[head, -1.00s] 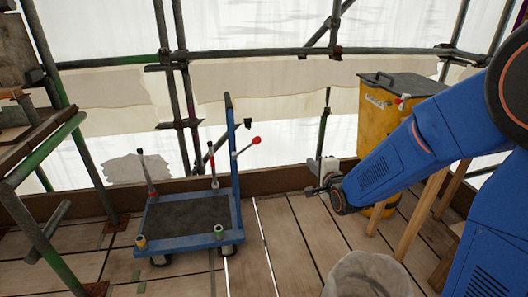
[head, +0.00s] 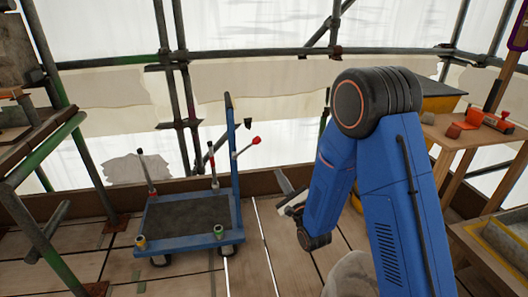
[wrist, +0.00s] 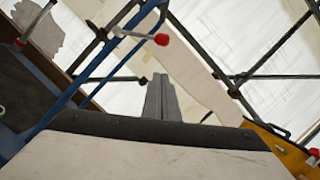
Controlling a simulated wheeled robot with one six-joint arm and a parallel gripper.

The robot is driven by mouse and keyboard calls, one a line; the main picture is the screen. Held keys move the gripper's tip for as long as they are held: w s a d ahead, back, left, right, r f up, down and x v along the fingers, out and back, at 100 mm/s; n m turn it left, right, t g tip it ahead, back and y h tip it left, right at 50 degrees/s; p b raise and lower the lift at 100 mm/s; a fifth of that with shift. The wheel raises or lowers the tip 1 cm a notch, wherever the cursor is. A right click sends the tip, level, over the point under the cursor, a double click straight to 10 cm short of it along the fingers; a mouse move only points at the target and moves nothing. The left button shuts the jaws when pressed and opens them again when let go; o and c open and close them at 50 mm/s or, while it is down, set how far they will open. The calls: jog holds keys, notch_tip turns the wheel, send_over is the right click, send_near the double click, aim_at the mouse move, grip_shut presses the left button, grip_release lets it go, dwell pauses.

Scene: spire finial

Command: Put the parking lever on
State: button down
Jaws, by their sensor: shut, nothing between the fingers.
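A blue trolley (head: 185,243) with a dark deck stands on the boards at left. A lever with a red knob (head: 256,140) juts right and slightly upward from its tall blue post; I take this as the parking lever. In the wrist view the lever's pale arm and red knob (wrist: 161,40) show at upper left, beyond the fingers. My gripper (head: 282,184) is right of the trolley, lower than the knob and apart from it. In the wrist view my gripper (wrist: 162,97) has its fingers together and empty.
A yellow bin (head: 440,101) is partly hidden behind my arm. A wooden bench (head: 450,132) with red items stands at right. Scaffold poles and sheeting close the back.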

aim_at(247, 148)
jog(key=shift+w, duration=0.1)
jog(key=s+a+r+x, duration=0.1)
jog(key=r+x, duration=0.1)
jog(key=x, duration=1)
jog(key=shift+a+r, duration=0.2)
jog(key=shift+a, duration=0.25)
jog(key=shift+w, duration=0.1)
jog(key=shift+r, duration=0.1)
